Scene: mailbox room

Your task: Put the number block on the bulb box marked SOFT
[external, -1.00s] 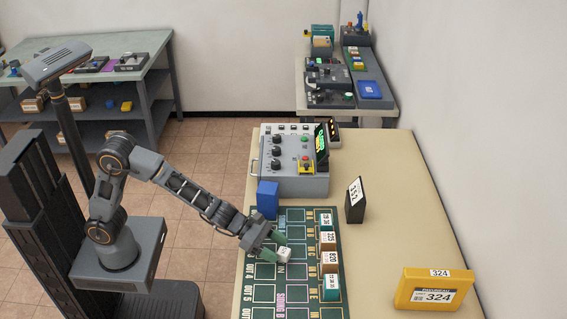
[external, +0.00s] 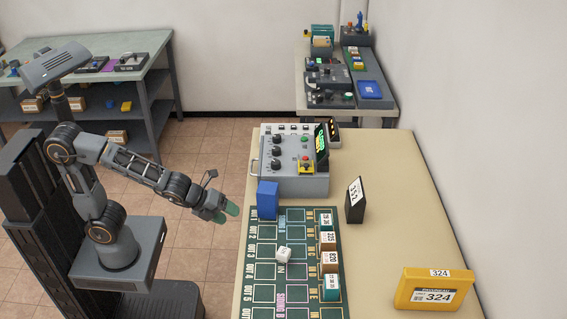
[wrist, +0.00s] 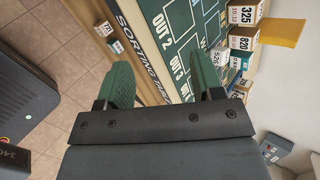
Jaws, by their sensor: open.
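A small white block (external: 284,254) with dark print sits on the dark green sorting mat (external: 264,254), in the middle columns. In the wrist view a white block (wrist: 220,58) sits on the mat just beyond the right finger. My gripper (external: 232,213) is open and empty, left of the mat and off the table's left edge. Its green fingers stand apart in the wrist view (wrist: 162,80). No label reading SOFT is legible, so I cannot tell which box carries it.
Several numbered boxes, including a brown one (external: 329,261), line the mat's right side. A blue block (external: 267,199) stands at its top left, below a grey control box (external: 294,177). A black sign (external: 355,200) and a yellow 324 box (external: 433,290) stand right; table between is clear.

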